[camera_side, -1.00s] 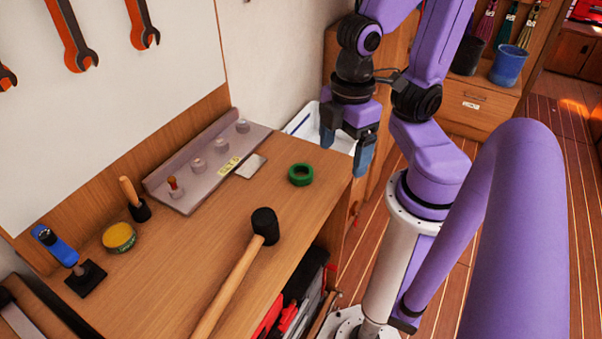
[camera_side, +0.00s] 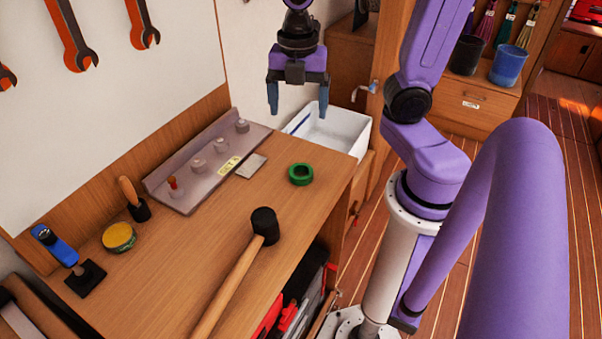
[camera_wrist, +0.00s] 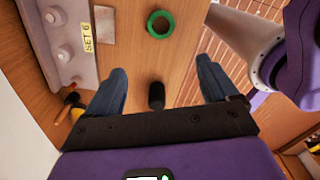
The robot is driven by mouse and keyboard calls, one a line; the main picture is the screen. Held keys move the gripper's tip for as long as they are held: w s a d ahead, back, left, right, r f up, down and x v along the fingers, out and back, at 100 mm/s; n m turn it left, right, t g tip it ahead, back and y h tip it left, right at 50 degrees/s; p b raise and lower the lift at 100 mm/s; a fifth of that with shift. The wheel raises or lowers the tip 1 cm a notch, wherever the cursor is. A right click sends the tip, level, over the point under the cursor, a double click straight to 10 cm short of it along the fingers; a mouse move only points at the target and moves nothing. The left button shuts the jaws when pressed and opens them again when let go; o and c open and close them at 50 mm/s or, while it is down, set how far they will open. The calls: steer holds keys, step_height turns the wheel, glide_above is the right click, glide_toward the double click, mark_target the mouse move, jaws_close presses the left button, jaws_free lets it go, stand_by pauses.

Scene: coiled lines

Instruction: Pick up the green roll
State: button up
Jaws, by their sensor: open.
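The green roll (camera_side: 301,174) is a short ring lying flat on the wooden bench top, near its right edge. It also shows in the wrist view as a green ring (camera_wrist: 160,24) near the top, beyond the fingertips. My gripper (camera_side: 298,112) is open and empty, fingers pointing down, held well above the back of the bench. In the side view it is above the roll and apart from it. In the wrist view the two blue fingers (camera_wrist: 160,70) are spread wide with nothing between them at their height.
A black-headed mallet (camera_side: 264,226) lies in front of the roll. A grey rack (camera_side: 208,165) with knobs runs along the wall to the left. A white basin (camera_side: 333,130) is behind. A yellow tin (camera_side: 118,237) and a blue-handled tool (camera_side: 57,245) stand at the left.

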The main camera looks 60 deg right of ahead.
glide_above(301, 166)
steer(key=a, duration=0.2)
steer(key=f, duration=1.2)
steer(key=shift+s+a, duration=0.2)
steer(key=shift+s, duration=0.15)
steer(key=shift+s+d+f, duration=0.1)
steer(key=shift+d+f, duration=0.1)
steer(key=shift+f, duration=0.85)
steer(key=shift+s+d+f, duration=0.1)
steer(key=shift+d+f, duration=0.1)
steer(key=shift+f, duration=0.8)
steer(key=shift+w+f, duration=0.1)
steer(key=shift+f, duration=0.5)
steer(key=c, duration=1.1)
